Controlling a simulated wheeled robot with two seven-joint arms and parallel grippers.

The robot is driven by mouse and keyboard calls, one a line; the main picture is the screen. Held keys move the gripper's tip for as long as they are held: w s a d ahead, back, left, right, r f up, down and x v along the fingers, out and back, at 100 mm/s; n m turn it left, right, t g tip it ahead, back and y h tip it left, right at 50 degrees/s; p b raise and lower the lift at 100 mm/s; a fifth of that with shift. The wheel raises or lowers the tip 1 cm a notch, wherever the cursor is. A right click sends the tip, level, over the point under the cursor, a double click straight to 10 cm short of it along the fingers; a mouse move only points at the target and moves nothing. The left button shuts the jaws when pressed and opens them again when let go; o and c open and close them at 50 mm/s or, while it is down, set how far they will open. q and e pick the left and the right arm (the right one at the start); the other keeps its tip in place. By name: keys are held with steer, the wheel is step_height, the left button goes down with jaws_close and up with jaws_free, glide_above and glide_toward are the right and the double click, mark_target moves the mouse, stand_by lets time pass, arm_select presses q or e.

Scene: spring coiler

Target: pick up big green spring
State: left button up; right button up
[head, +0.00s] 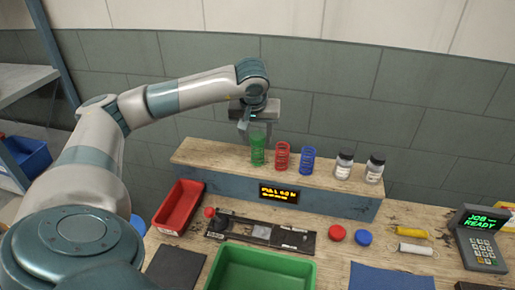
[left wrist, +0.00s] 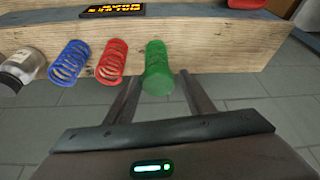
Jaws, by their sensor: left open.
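The big green spring (head: 257,150) stands upright on the raised wooden shelf, at the left of a row of springs. My left gripper (head: 258,128) is above and around the top of it in the head view. In the left wrist view the green spring (left wrist: 157,68) shows between the ends of the two open fingers (left wrist: 158,82). I cannot tell whether the fingers touch it. My right gripper is in neither view.
A red spring (head: 282,156) and a blue spring (head: 307,160) stand close to the right on the shelf (head: 215,157), then two jars (head: 343,166). Below are a red tray (head: 178,207), a green tray (head: 262,256) and a keypad device (head: 482,240).

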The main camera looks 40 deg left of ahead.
mark_target(258, 151)
arm_select(q)
steer(key=shift+f, duration=0.2)
steer(key=shift+w+a+f+p, duration=0.1)
steer(key=shift+w+f+p, duration=0.2)
steer(key=shift+f+p, duration=0.4)
steer(key=p+x, duration=0.2)
steer(key=shift+w+a+f, duration=0.1)
steer(key=shift+w+f, duration=0.05)
steer(key=shift+f, duration=0.05)
steer(key=shift+w+a+f, duration=0.1)
steer(key=shift+w+f, duration=0.05)
steer(key=shift+f, duration=0.45)
steer(key=c, duration=0.9)
